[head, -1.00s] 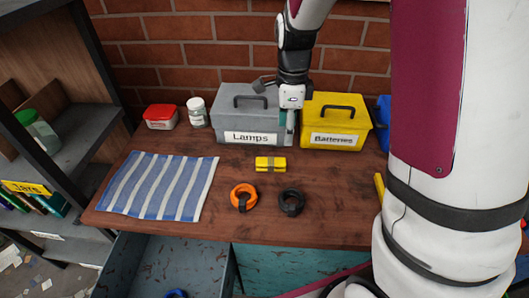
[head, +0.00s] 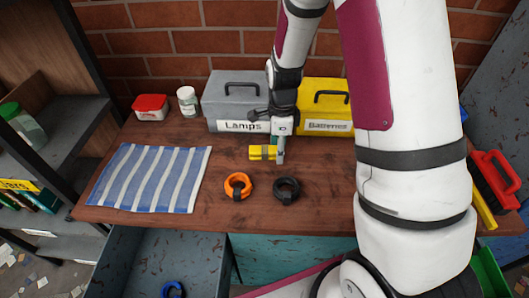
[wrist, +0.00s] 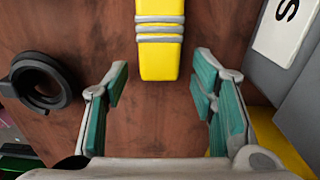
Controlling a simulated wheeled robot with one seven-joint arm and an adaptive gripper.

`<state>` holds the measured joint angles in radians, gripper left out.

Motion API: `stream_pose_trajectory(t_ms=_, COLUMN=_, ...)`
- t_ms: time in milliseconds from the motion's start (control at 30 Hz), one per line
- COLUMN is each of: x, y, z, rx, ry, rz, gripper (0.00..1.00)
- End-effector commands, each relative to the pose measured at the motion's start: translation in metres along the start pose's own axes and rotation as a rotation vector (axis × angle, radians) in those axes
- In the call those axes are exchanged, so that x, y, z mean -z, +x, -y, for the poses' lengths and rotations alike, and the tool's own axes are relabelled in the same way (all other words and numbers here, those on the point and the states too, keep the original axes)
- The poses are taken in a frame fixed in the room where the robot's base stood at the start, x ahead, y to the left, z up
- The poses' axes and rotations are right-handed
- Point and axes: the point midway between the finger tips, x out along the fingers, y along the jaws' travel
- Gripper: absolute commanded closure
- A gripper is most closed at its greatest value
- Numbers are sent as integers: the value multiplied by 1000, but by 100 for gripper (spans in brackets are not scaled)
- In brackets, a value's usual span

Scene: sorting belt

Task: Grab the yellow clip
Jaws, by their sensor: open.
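The yellow clip (head: 262,152) lies on the wooden table in front of the grey Lamps box. It is a yellow block with grey bands around it. In the wrist view the yellow clip (wrist: 160,45) is at the top centre, beyond the fingertips and in line with the gap between them. My gripper (head: 280,152) is low over the table at the right end of the clip and hides part of it in the head view. In the wrist view my gripper (wrist: 160,82) is open, with its teal finger pads apart and nothing between them.
An orange ring (head: 238,186) and a black ring (head: 286,190) lie nearer the front. The grey Lamps box (head: 222,92) and yellow Batteries box (head: 318,108) stand behind. A striped cloth (head: 150,180) lies left. A red-lidded tub (head: 151,107) and white-capped jar (head: 187,102) stand back left.

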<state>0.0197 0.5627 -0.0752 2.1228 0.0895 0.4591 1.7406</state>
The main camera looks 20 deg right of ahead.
Motion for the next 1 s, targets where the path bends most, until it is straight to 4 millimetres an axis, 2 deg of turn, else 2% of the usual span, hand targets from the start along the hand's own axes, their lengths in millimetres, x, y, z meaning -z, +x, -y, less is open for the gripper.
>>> stream_pose_trajectory(t_ms=100, x=0, y=8, z=0, rx=-1, ry=0, rz=1, gripper=48)
stream_pose_trajectory(t_ms=333, x=0, y=8, z=0, rx=0, ry=0, rz=1, gripper=51)
stream_pose_trajectory(t_ms=500, x=0, y=8, z=0, rx=0, ry=0, rz=1, gripper=89)
stream_pose_trajectory(t_ms=533, x=0, y=8, z=0, rx=0, ry=0, rz=1, gripper=93)
stream_pose_trajectory(t_ms=867, x=0, y=6, z=0, rx=1, ry=0, rz=1, gripper=94)
stream_pose_trajectory(t_ms=1000, x=0, y=-10, z=1, rx=5, ry=0, rz=1, gripper=94)
